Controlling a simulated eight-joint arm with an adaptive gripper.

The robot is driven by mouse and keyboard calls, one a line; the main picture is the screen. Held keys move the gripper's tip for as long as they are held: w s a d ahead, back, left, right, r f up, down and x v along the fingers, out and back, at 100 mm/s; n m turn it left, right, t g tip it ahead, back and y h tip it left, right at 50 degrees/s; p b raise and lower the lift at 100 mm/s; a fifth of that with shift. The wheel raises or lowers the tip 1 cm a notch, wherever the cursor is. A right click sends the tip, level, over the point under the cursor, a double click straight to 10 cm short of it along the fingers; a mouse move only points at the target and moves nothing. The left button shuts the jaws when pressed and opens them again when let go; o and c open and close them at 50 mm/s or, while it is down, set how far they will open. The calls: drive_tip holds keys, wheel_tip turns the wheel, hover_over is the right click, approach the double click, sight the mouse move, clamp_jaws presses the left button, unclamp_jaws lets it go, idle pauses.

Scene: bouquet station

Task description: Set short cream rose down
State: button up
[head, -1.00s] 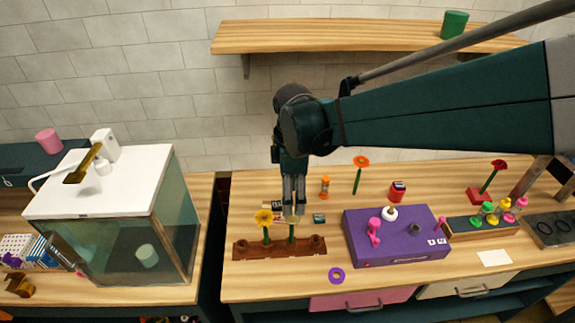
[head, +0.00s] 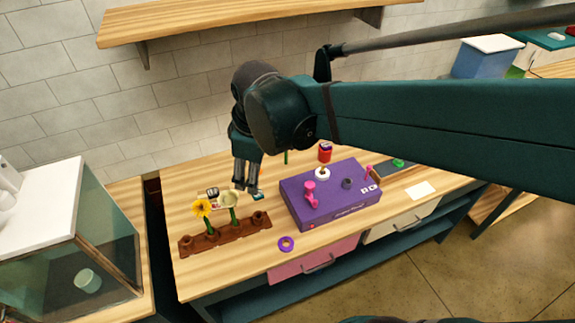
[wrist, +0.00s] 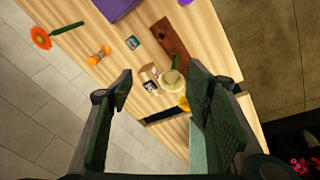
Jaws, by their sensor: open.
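The short cream rose (head: 229,199) stands upright on its green stem in the brown rack (head: 226,236), right of a yellow flower (head: 202,208). My gripper (head: 246,190) is open and empty, a little above and behind the rose, apart from it. In the wrist view the cream rose (wrist: 172,81) shows beyond and between my spread fingers (wrist: 163,88), with the rack (wrist: 174,45) past it. The foot of the stem is too small to make out.
A purple box (head: 328,196) with pegs stands right of the rack. A purple ring (head: 286,243) lies in front. A glass tank (head: 75,240) stands at the left.

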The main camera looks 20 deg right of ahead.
drive_tip(key=s+d+r+m+t, duration=0.2)
drive_tip(key=s+d+m+t, duration=0.2)
drive_tip(key=s+d+m, duration=0.4)
drive_tip(key=shift+s+d+r+m, duration=0.2)
drive_tip(key=shift+d+m, duration=0.1)
drive_tip(key=shift+m, duration=1.1)
